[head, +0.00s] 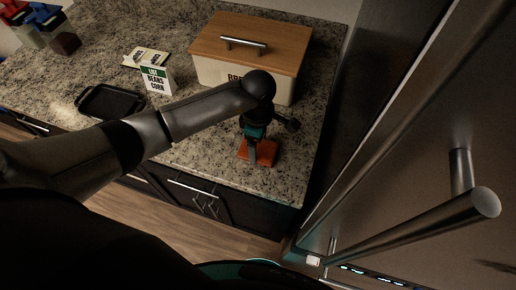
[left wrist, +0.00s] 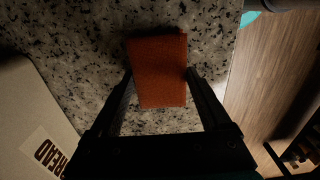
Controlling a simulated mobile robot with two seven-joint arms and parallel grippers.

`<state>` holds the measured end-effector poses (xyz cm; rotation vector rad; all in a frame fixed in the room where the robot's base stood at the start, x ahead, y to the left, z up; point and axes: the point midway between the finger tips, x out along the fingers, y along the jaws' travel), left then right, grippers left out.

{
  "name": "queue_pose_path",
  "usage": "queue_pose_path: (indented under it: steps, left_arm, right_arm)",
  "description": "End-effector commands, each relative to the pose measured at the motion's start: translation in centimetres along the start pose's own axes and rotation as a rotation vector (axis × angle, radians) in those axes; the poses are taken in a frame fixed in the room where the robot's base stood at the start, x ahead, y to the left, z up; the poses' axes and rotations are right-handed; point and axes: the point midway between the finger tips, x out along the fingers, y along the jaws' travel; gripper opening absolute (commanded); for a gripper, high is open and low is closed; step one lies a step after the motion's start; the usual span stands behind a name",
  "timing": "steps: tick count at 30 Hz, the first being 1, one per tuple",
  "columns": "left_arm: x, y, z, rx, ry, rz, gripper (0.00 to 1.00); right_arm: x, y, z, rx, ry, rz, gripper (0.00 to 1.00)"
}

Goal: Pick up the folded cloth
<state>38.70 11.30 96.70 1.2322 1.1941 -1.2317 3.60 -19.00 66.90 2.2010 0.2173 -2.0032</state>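The folded cloth (head: 267,151) is a small orange-red rectangle on the speckled counter, near its front edge and in front of the bread box. My left gripper (head: 255,160) reaches down over it from above. In the left wrist view the cloth (left wrist: 160,70) lies between the two fingers of my left gripper (left wrist: 159,76), one beside each long edge. The fingers are apart and very close to the cloth's sides; whether they touch it I cannot tell. My right gripper is not in view.
The bread box (head: 250,50) with a wooden lid stands just behind the cloth. A black tray (head: 110,101), a beans-and-corn card (head: 157,79) and dark and coloured blocks (head: 66,43) are further left. A refrigerator with a bar handle (head: 430,225) is at the right.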

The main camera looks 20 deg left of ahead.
Motion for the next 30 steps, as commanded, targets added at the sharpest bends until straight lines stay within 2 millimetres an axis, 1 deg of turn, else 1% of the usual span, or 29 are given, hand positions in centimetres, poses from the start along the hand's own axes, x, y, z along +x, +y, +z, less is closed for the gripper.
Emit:
queue_pose_path:
  steps: [1,12,13,20,23,26,30]
  left_arm:
    - [0.0,0.0,0.0,0.000,0.000,0.000,0.69]
    - [0.0,0.0,0.0,0.000,0.000,0.000,0.27]
    - [-0.1,0.0,0.0,0.000,0.000,0.001,0.25]
    - [-0.1,0.0,0.0,0.000,0.000,0.001,0.25]
    - [-0.4,0.1,0.0,0.000,0.000,0.001,0.25]
    - [-1.1,0.1,0.0,0.000,-0.001,0.003,0.25]
    - [-3.0,0.1,-0.1,0.001,0.000,0.004,0.25]
  right_arm:
    - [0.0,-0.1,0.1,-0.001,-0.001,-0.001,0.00]
    - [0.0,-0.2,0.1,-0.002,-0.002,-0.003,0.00]
    - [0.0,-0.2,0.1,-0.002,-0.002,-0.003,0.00]
    - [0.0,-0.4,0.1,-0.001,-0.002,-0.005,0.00]
    - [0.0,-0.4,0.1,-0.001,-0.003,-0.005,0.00]
    - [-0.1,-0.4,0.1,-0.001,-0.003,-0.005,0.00]
    - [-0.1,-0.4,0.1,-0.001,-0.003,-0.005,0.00]
